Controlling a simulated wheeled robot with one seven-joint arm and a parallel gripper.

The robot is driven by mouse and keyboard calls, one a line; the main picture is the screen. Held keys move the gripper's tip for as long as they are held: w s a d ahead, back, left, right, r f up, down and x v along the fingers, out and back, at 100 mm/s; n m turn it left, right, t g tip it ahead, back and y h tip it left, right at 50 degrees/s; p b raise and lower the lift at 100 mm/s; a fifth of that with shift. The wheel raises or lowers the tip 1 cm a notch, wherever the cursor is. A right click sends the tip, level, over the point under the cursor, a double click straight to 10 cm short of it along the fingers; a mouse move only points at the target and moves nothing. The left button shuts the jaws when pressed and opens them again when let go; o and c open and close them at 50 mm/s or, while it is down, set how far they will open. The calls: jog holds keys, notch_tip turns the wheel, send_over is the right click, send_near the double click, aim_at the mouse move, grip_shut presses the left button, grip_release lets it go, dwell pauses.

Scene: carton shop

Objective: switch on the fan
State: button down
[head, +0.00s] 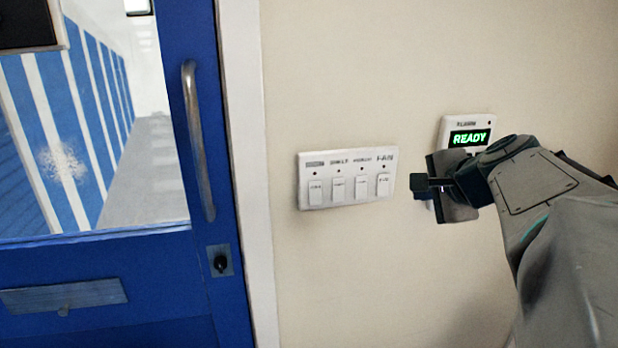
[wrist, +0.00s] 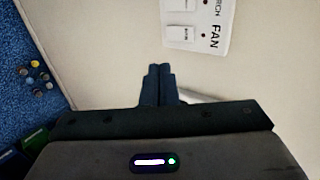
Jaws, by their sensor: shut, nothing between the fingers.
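A white switch panel (head: 347,178) with several labelled rocker switches is fixed to the cream wall. The fan switch (head: 383,185) is the rightmost one, with the label FAN above it and a small dark indicator dot. In the wrist view the fan switch (wrist: 182,34) shows at the top, beside its label. My gripper (head: 418,186) is shut and empty, just right of the panel in the head view. In the wrist view its fingertips (wrist: 159,70) are together below the fan switch, apart from it in the picture. The distance to the wall is hard to tell.
A white box with a green READY display (head: 468,137) is on the wall behind my gripper. A blue door (head: 225,180) with a metal handle (head: 198,140) stands left of the panel. The wall below the panel is bare. Several small round items (wrist: 40,75) lie on a blue surface.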

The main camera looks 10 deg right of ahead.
jog(key=shift+f, duration=0.1)
jog(key=p, duration=0.1)
send_near(383, 194)
jog(key=f+x, duration=0.1)
jog(key=x, duration=0.4)
jog(key=shift+w+r, duration=0.1)
jog(key=shift+w, duration=0.45)
